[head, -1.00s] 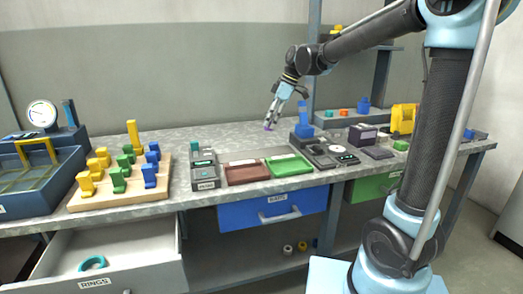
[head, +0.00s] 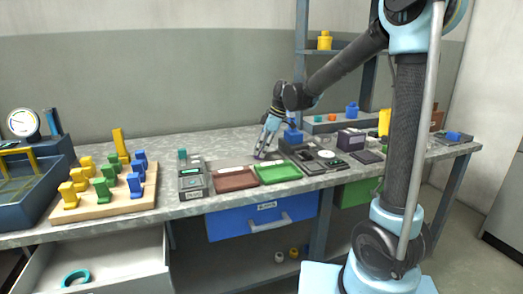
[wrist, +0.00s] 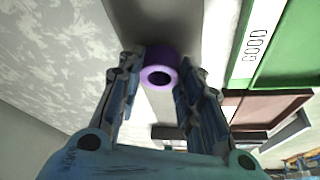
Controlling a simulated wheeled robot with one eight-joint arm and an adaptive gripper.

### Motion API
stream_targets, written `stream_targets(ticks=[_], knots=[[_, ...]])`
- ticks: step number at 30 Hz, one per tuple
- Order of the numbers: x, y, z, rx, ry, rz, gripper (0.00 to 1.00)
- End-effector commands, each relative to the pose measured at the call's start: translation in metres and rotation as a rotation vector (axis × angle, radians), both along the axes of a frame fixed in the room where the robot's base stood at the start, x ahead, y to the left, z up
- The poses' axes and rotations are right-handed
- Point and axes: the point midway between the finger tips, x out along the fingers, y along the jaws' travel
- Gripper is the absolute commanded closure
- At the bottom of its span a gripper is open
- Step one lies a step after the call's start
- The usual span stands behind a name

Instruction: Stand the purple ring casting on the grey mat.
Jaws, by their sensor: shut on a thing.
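The purple ring casting (wrist: 160,58) is between the fingertips of my gripper (wrist: 158,74) in the wrist view, with its dark hole facing the camera. In the head view my gripper (head: 263,152) points down behind the green tray, and only a small bit of purple (head: 258,156) shows at its tips. My gripper is shut on the ring. A plain darker grey strip, seemingly the grey mat (wrist: 150,18), runs beneath the ring in the wrist view. I cannot tell whether the ring touches it.
A green tray (head: 279,174) marked GOOD and a red-brown tray (head: 236,181) lie in front of the gripper. A blue-topped device (head: 293,136) stands close to its right. A wooden board (head: 103,200) with coloured pegs is at the left. An open drawer (head: 110,262) holds a teal ring.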

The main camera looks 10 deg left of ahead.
Motion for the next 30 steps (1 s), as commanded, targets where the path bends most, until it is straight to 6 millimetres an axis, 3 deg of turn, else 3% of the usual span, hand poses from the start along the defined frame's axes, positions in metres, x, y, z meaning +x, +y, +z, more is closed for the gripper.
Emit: stream_targets(ticks=[10, 11, 13, 25, 30], knots=[[0.0, 0.0, -0.002, 0.0, 0.0, 0.0, 0.95], [0.0, 0.0, -0.002, 0.0, 0.0, 0.0, 0.62], [0.0, 0.0, -0.002, 0.0, 0.0, 0.0, 0.46], [-0.001, 0.001, 0.0, 0.0, 0.0, 0.002, 0.46], [0.0, -0.006, 0.016, 0.0, 0.001, 0.001, 0.46]])
